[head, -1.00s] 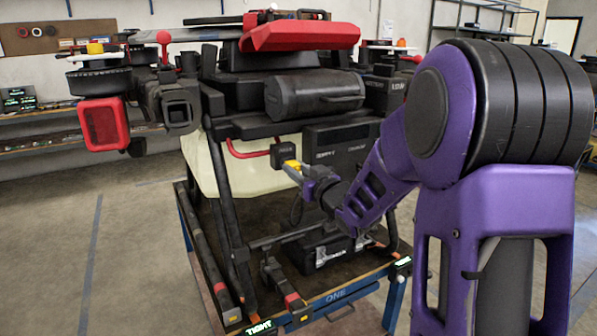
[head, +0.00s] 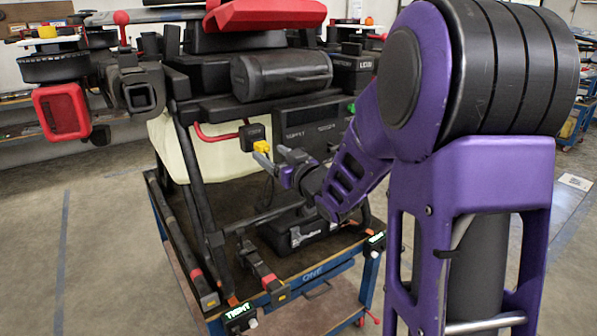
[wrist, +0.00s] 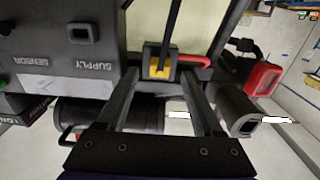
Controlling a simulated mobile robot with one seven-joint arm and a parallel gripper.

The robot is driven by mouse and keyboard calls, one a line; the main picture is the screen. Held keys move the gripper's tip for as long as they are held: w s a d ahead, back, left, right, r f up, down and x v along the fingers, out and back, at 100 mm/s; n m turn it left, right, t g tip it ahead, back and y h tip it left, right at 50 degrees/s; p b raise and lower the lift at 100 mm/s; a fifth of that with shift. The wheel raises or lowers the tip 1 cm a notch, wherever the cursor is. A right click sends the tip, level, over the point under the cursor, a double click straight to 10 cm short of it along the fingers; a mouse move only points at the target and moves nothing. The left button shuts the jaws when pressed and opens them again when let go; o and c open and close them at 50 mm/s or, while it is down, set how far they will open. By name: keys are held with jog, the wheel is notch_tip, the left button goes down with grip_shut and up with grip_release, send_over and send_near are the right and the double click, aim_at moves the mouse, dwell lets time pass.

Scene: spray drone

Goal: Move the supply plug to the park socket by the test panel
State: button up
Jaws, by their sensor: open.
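The yellow supply plug (head: 262,147) sits against a small black block (head: 252,132) left of the dark test panel. In the wrist view the plug (wrist: 159,68) shows ahead of and between my fingers, with a dark cable across it. The block's label is too small to read. The square port above the SUPPLY lettering (wrist: 82,32) looks empty. My gripper (head: 280,157) is open, right of the plug and apparently apart from it. In the wrist view its two fingers (wrist: 160,82) are spread with nothing held between them. How deep the plug sits is hidden.
The drone stands on a blue cart (head: 312,275). A red tube (head: 215,133) runs close beside the block. Black frame legs (head: 205,215) stand left of my gripper. A black case (head: 298,230) lies below it. The floor at left is clear.

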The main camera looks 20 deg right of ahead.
jog(key=v, duration=1.4)
jog(key=shift+r, duration=0.15)
